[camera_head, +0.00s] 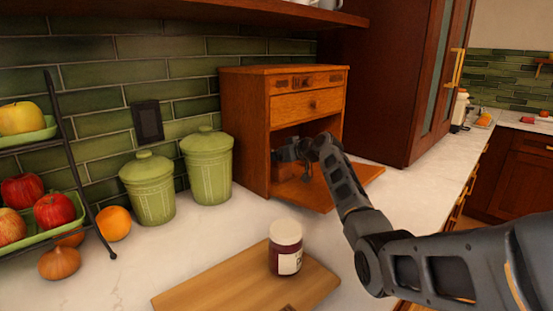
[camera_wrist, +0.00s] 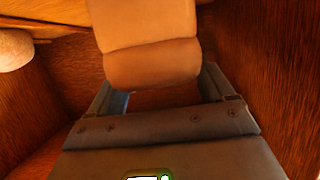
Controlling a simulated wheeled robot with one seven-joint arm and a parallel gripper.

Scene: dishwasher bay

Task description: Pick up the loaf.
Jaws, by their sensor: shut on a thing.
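The loaf (camera_wrist: 148,60) is a tan-brown block with rounded edges, in the wrist view between the two fingers of my gripper (camera_wrist: 162,86). My gripper is shut on it. In the head view my gripper (camera_head: 290,151) reaches into the open lower compartment of the wooden bread box (camera_head: 243,130).
The box's door (camera_head: 350,186) is folded down onto the counter. A pale round thing (camera_wrist: 14,50) lies left in the wrist view. A jar (camera_head: 286,251) stands on a cutting board (camera_head: 215,288). Green canisters (camera_head: 207,168) stand left of the box.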

